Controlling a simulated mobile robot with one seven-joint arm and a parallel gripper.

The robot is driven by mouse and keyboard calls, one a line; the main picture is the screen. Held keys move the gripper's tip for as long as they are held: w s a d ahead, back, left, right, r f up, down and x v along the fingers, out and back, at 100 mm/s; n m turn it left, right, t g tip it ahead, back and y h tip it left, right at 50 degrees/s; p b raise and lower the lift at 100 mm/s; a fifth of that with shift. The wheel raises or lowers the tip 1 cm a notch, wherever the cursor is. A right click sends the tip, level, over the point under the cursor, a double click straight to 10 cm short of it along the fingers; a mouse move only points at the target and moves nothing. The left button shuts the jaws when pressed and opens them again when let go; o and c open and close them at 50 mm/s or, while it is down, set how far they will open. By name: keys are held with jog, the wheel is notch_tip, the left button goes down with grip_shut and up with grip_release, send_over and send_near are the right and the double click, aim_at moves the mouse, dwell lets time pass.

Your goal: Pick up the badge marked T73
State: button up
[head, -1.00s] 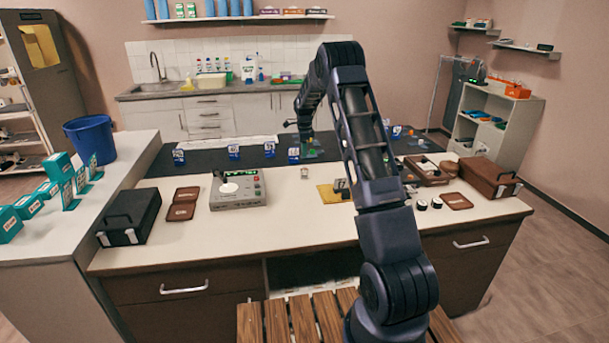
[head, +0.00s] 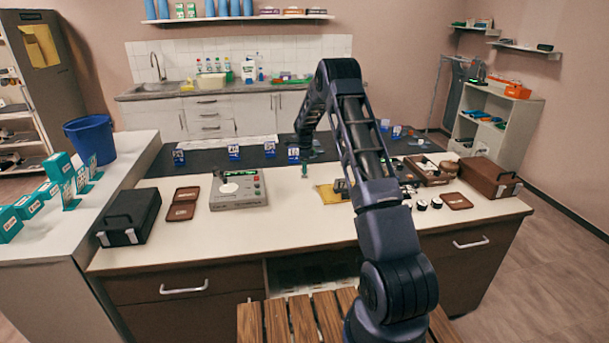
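Several small blue-and-white badges stand along the dark strip at the back of the counter: one at the far left (head: 179,157), one right of it (head: 233,152), one near the middle (head: 269,149) and one beside my arm's end (head: 293,154). Two more blue pieces (head: 384,125) (head: 396,132) stand to the right, beyond my arm. The markings are too small to read, so I cannot tell which is T73. My gripper (head: 305,146) is low over the strip, just right of the badge beside it. Its fingers are too small and unclear to judge.
A yellow mat (head: 330,194) lies partly behind my arm. A brown case (head: 489,177) stands right. A small teal item (head: 304,170) stands near the middle.

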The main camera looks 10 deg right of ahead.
jog(key=shift+f, duration=1.45)
grip_shut()
jog(key=shift+r, duration=0.1)
